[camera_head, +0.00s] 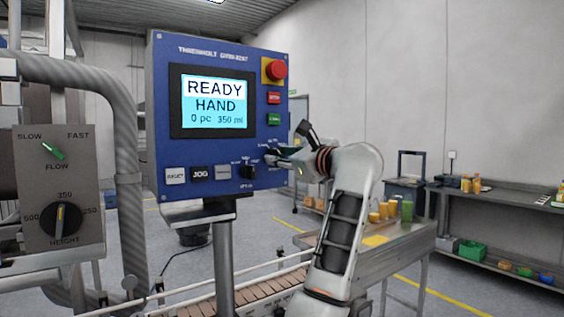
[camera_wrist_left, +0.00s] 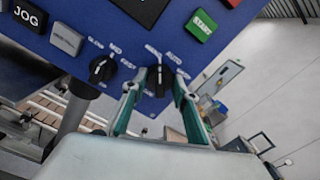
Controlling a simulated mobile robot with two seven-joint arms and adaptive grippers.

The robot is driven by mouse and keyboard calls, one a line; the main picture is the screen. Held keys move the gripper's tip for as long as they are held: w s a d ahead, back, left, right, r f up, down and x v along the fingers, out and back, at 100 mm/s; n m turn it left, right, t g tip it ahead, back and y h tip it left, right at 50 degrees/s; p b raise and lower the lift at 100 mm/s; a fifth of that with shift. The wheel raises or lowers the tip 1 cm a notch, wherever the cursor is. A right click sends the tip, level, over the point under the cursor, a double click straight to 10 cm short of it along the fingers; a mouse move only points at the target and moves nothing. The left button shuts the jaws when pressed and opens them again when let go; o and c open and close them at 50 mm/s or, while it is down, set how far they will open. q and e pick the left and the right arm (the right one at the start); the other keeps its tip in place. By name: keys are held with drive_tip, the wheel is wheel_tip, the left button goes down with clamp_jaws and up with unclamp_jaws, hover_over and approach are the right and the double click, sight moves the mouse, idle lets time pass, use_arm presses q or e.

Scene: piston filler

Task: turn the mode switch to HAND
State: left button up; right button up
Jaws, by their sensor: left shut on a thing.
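The blue control panel (camera_head: 215,60) carries a screen (camera_head: 216,103) that reads READY, HAND, 0 pc, 350 ml. The black mode switch (camera_wrist_left: 159,86) is at the panel's lower right, under the push buttons. My left gripper (camera_wrist_left: 159,75) is shut on this switch, one teal finger on each side. The small labels around the switch are too blurred to read surely, and the fingers partly cover its surroundings. In the head view the left gripper (camera_head: 277,156) meets the panel's right edge and hides the switch. My right gripper is in neither view.
A second black knob (camera_wrist_left: 102,68) sits close to the left of the switch. JOG (camera_head: 200,173) and other buttons line the panel's bottom. A red emergency button (camera_head: 276,70) is at top right. A grey box (camera_head: 60,190) with FLOW and HEIGHT knobs stands left.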

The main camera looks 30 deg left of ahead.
sight(275, 117)
use_arm(q)
drive_tip(key=shift+f+n, duration=0.1)
drive_tip(key=shift+n, duration=0.6)
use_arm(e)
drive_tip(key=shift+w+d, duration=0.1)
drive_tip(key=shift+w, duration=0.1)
use_arm(q)
drive_tip(key=shift+b, duration=0.3)
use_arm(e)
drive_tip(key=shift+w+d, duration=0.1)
use_arm(q)
drive_tip(key=o, duration=1.1)
wheel_tip(275, 117, up, 10)
drive_tip(key=shift+r, duration=0.1)
